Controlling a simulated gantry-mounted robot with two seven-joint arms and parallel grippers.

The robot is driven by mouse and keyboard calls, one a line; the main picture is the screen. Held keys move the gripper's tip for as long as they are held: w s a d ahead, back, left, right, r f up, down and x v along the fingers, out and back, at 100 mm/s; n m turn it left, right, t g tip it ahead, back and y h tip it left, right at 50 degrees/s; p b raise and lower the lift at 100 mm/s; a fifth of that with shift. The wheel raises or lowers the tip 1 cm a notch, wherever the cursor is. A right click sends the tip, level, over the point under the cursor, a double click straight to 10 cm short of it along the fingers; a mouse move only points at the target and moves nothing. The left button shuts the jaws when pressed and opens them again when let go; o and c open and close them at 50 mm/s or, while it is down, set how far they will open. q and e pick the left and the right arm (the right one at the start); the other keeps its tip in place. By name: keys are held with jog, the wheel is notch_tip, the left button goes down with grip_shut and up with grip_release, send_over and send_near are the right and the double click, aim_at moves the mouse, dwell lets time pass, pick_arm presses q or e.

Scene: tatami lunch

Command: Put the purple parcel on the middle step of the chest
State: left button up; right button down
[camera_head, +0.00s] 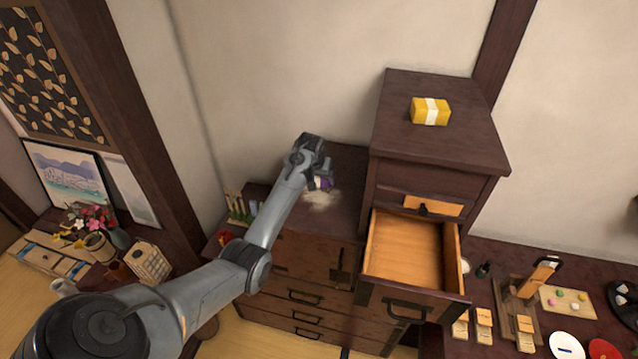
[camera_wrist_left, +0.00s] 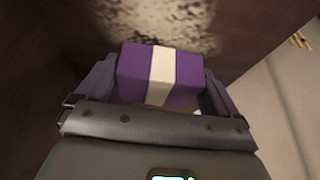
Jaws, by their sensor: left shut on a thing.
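The purple parcel with a white band (camera_wrist_left: 132,72) is between the fingers of my left gripper (camera_wrist_left: 158,88) in the left wrist view. In the head view my left gripper (camera_head: 318,178) reaches over the middle step (camera_head: 346,163) of the dark wooden chest, and a small part of the parcel (camera_head: 325,184) shows at its jaws. The gripper is shut on the parcel. I cannot tell whether the parcel touches the step. My right gripper is not in view.
A yellow parcel (camera_head: 430,111) lies on the chest's top step. An open, empty drawer (camera_head: 412,250) juts out below it. A pale patch (camera_head: 320,200) marks the middle step's front. Books (camera_head: 239,208) stand lower on the left. Small items cover the table (camera_head: 492,263) at right.

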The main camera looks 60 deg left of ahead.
aim_at(318, 185)
pick_arm(q)
jog(key=shift+f+p, duration=0.4)
jog(key=shift+f, duration=1.2)
jog(key=shift+w+f, duration=0.1)
jog(key=shift+f, duration=0.3)
jog(key=shift+f, duration=0.15)
jog(key=o, duration=0.7)
jog(key=shift+o, duration=0.2)
